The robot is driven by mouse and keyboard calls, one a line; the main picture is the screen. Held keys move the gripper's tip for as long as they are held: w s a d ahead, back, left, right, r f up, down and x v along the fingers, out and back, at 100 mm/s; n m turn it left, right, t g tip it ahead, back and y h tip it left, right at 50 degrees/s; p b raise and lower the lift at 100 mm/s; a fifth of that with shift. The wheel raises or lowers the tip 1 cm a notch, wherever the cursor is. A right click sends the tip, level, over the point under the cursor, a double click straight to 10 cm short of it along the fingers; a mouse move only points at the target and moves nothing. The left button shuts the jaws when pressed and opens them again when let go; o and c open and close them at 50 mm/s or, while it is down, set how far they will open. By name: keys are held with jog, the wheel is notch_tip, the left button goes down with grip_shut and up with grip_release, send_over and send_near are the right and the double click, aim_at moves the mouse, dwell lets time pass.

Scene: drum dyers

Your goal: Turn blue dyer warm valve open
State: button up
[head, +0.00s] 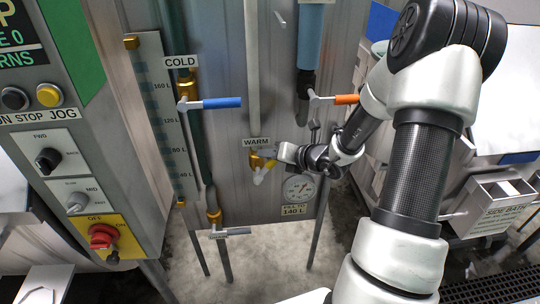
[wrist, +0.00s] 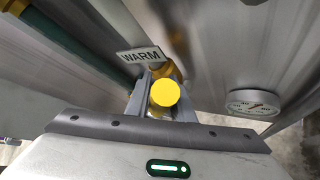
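The warm valve (head: 257,158) is a brass fitting under a WARM label (head: 256,142) on the metal dyer wall. My gripper (head: 284,153) is right beside the valve, coming in from the right. In the wrist view, the round yellow end of the lever (wrist: 165,94) shows in front of the grey fingers, roughly between them, just below the WARM label (wrist: 141,55). The fingers look close around the lever, but contact is hidden, and I cannot tell whether they grip it.
A pressure-style dial (head: 299,188) sits just below and right of my gripper. A blue-handled COLD lever (head: 221,103) and an orange-handled lever (head: 346,99) are above. A grey-handled lever (head: 232,232) is below. A control panel (head: 75,150) stands at left.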

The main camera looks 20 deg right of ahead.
jog(key=o, duration=0.3)
jog(key=p+v, duration=0.2)
jog(key=v, duration=1.5)
jog(key=shift+s+r+p, duration=0.15)
jog(key=shift+p, duration=0.25)
